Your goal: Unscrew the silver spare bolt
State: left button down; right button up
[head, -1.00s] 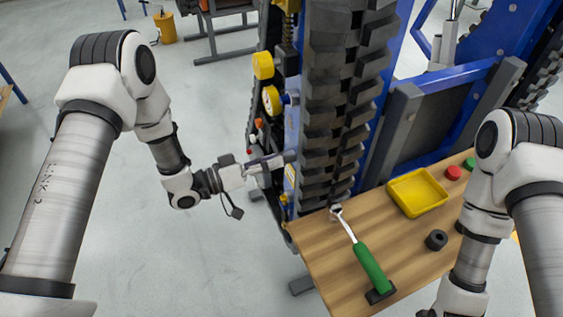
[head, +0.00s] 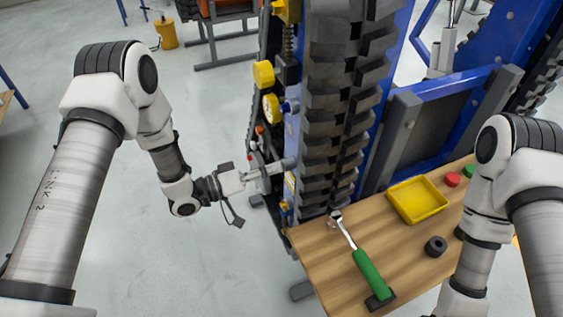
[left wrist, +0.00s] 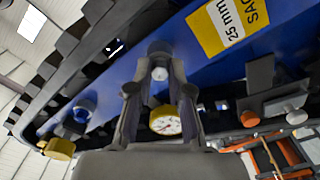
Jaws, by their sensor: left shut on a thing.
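My left gripper (head: 272,168) reaches in from the left to the blue side frame of the tracked carrier (head: 292,135). In the left wrist view its two fingers (left wrist: 158,82) stand on either side of a small silver bolt (left wrist: 160,73). The bolt sits in front of a dark grey round piece (left wrist: 160,47) on the blue frame. The gripper is shut on the bolt; the exact contact is hard to see. In the head view the fingers mostly hide the bolt. My right gripper is out of view; only its arm shows at the right.
Yellow-rimmed gauges (head: 271,107) sit on the frame just above my left gripper. The black track (head: 335,110) rises beside it. A wooden table (head: 400,245) holds a green-handled wrench (head: 369,268), a yellow tray (head: 417,200) and a black ring (head: 436,246). Open floor lies to the left.

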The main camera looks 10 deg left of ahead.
pick_arm(q)
jog(key=n, duration=0.5)
jog(key=shift+n+p, duration=0.4)
jog(key=n+p, duration=0.1)
jog(key=n, duration=0.4)
jog(key=n+p, duration=0.1)
jog(key=n, duration=0.4)
jog(key=shift+s+a, duration=0.15)
jog(key=shift+a, duration=0.1)
jog(key=shift+p+v, duration=0.45)
jog(key=shift+v, duration=1.4)
